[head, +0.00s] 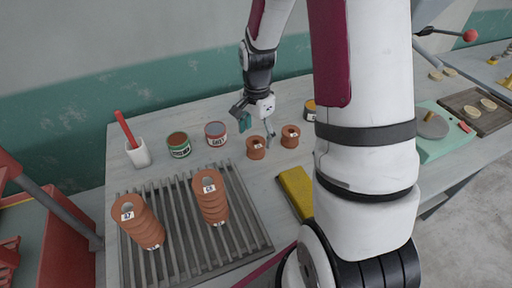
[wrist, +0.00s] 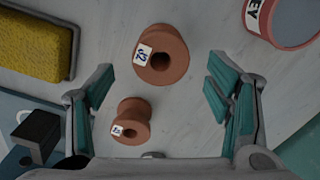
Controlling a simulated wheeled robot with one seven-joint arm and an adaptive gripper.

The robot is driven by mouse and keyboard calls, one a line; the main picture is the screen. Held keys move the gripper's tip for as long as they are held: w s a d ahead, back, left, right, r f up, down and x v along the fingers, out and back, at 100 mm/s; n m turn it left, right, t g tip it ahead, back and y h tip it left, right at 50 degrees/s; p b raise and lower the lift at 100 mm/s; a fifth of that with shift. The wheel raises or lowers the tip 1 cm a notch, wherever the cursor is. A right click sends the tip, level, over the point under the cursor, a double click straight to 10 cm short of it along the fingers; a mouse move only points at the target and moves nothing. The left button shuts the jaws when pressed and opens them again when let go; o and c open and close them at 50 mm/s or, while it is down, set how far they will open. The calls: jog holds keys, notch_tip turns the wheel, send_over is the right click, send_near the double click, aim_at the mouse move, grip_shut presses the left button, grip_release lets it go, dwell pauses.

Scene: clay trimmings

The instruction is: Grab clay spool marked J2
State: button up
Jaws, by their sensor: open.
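Two short terracotta clay spools stand on the bench. The spool with a white tag that seems to read J2 upside down (wrist: 170,60) lies between and just beyond my fingertips in the wrist view. By its place near the grey can, it is the left spool in the head view (head: 256,152). The other spool (wrist: 132,112) has a tag too small to read surely; it is the right one in the head view (head: 290,141). My gripper (head: 257,124) is open and empty, with teal finger pads, above and behind the left spool. It also shows in the wrist view (wrist: 160,66).
A can marked GREY (head: 215,134), a green can (head: 179,146) and a white cup (head: 139,154) stand left. A slatted rack (head: 185,243) holds two stacks of terracotta rings. A yellow sponge (head: 296,188) lies in front of the spools. Bare bench surrounds the spools.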

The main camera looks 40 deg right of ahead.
aim_at(256, 141)
jog(key=shift+a+f+p, duration=0.2)
jog(key=shift+f+p, duration=0.15)
jog(key=shift+f, duration=2.55)
jog(key=c, duration=1.4)
jog(key=shift+c, duration=0.2)
jog(key=shift+r, duration=0.15)
